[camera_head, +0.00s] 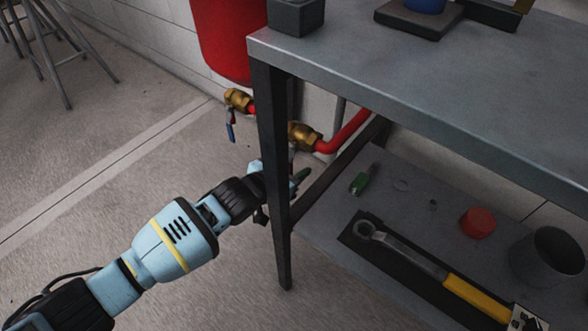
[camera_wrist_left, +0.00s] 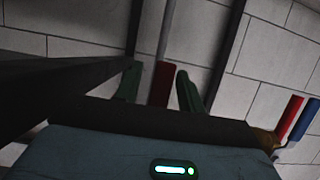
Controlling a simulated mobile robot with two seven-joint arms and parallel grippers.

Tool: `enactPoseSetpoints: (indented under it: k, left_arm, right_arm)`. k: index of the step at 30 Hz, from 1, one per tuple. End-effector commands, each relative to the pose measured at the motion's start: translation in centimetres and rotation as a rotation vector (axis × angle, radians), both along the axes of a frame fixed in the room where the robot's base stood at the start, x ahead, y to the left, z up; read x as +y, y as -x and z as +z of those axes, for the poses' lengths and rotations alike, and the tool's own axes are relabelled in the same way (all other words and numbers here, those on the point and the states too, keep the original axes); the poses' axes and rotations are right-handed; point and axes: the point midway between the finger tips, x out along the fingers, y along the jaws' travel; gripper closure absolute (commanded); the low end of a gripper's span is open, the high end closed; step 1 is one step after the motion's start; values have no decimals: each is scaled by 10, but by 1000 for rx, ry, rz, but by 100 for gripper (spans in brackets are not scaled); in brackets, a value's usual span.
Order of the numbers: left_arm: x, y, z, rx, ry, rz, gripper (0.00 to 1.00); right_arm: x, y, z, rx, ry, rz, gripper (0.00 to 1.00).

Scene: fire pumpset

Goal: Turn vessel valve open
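A brass valve (camera_head: 239,99) with a hanging lever (camera_head: 230,130), blue at its end, sits below a red vessel (camera_head: 222,38) in the head view. A second brass valve (camera_head: 303,136) joins a red pipe (camera_head: 345,133) just behind the table leg. My left gripper (camera_head: 299,175) is low beside that leg, just below the second valve. In the left wrist view its two green fingers are spread, with a dark red bar (camera_wrist_left: 162,84) between them. Gaps show beside the bar, so I see no grip. The leg partly hides the gripper. My right gripper is out of view.
The grey metal table (camera_head: 420,85) and its front leg (camera_head: 273,165) stand close to my left arm. Its lower shelf holds a wrench (camera_head: 410,255), a red cap (camera_head: 477,222) and a grey cup (camera_head: 548,257). The floor at left is clear; stools stand far left.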

Motion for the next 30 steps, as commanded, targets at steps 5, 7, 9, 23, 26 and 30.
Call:
enactPoseSetpoints:
  k: [5, 7, 9, 23, 26, 30]
  left_arm:
    - [-1, -1, 0, 0, 0, 0, 61]
    - [-1, -1, 0, 0, 0, 0, 61]
    - [-1, -1, 0, 0, 0, 0, 66]
    - [-1, -1, 0, 0, 0, 0, 100]
    - [0, -1, 0, -2, -3, 0, 100]
    - [2, -2, 0, -17, -24, 1, 100]
  right_arm:
    - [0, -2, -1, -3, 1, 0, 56]
    - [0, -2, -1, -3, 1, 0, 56]
    - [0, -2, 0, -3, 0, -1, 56]
    - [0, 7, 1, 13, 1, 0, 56]
    - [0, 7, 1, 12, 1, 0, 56]
    - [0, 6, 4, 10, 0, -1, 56]
